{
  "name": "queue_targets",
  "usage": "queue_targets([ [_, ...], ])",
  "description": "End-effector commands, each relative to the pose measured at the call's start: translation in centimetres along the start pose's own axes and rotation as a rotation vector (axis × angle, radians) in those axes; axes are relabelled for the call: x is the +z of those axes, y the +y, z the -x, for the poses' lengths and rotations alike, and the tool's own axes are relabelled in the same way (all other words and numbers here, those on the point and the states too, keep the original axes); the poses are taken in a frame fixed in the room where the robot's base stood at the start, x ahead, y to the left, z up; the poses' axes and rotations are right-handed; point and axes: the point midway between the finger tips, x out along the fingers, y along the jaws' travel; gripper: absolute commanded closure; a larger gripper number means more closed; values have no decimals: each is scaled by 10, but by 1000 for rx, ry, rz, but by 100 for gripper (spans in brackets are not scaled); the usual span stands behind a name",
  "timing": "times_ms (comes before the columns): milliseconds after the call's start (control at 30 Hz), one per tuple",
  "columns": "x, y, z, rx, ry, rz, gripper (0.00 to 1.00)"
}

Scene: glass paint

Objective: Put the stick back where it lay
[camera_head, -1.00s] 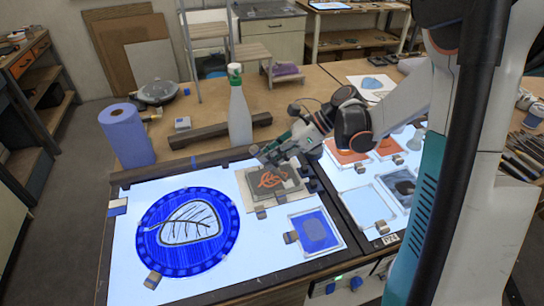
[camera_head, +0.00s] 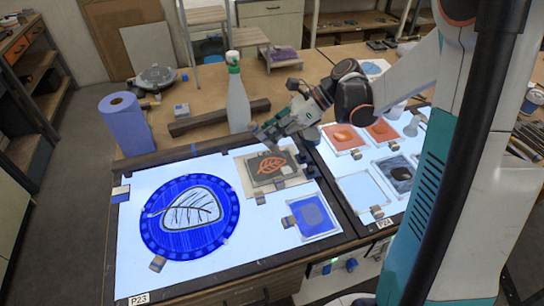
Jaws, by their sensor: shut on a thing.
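My gripper (camera_head: 264,136) is above the back edge of the light table (camera_head: 133,270), just behind a small grey panel with an orange leaf (camera_head: 270,166). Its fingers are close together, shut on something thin. The stick is too small and too hidden by the fingers to make out clearly. I cannot tell whether its end touches anything. No separate loose stick can be picked out with certainty on the table.
A white spray bottle (camera_head: 238,101) stands close behind my gripper, with a dark wooden bar (camera_head: 200,122) beside it. A blue paper roll (camera_head: 127,125) stands at left. A round blue leaf glass (camera_head: 175,239), a blue pane (camera_head: 314,217) and several small panes lie on the lit surfaces.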

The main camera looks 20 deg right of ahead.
Motion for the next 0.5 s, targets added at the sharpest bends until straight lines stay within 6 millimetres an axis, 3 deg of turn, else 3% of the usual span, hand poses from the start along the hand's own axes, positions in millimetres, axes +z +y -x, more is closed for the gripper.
queue_targets([
  [500,40,8,32,0,0,0,100],
])
